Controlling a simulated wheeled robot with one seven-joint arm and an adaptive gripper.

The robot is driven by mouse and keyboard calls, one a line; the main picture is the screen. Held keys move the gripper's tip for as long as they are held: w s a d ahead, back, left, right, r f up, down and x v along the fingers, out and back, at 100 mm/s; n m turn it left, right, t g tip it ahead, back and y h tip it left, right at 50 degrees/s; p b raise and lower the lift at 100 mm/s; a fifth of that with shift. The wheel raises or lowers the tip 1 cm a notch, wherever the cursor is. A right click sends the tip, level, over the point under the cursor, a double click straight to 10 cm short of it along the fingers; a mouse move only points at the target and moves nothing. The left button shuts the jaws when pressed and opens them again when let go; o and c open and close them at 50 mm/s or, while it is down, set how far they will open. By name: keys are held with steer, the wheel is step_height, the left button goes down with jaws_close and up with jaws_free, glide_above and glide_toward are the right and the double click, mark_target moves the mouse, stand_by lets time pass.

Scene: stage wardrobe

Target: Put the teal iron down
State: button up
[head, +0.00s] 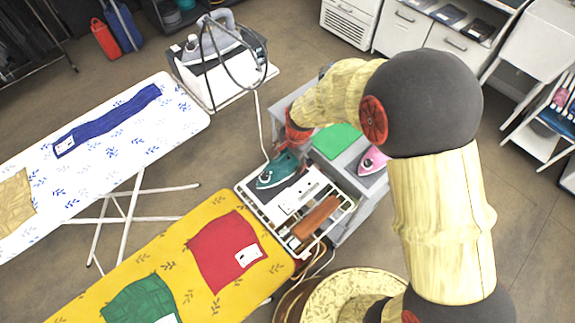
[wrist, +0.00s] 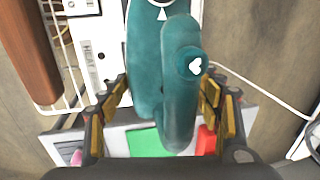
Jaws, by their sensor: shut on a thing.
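The teal iron (head: 277,170) is at the left end of a white wire rack (head: 252,205) in the head view. In the wrist view the teal iron (wrist: 180,85) fills the middle, its handle running between my fingers. My gripper (head: 291,150) is shut on the iron from its rear end. My gripper's fingers (wrist: 162,98) show on both sides of the iron in the wrist view. The iron's underside is hidden, so I cannot tell whether it touches the rack.
The rack also holds a white labelled panel (head: 297,192) and a brown wooden piece (head: 316,218). A green mat (head: 338,141) and a pink iron (head: 373,160) are on the grey surface beside it. A yellow ironing board (head: 185,215) with cloths stands at front left. A white cord hangs nearby.

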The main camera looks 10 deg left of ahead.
mark_target(288, 165)
steer(key=shift+w+a+f, duration=0.3)
steer(key=shift+w+f, duration=0.15)
steer(key=shift+f, duration=0.15)
step_height(288, 165, down, 3)
steer(key=shift+w+f+b, duration=0.1)
steer(key=shift+f+b, duration=0.05)
steer(key=shift+b, duration=0.55)
steer(key=o, duration=1.9)
steer(key=shift+f, duration=0.1)
steer(key=shift+o, duration=0.6)
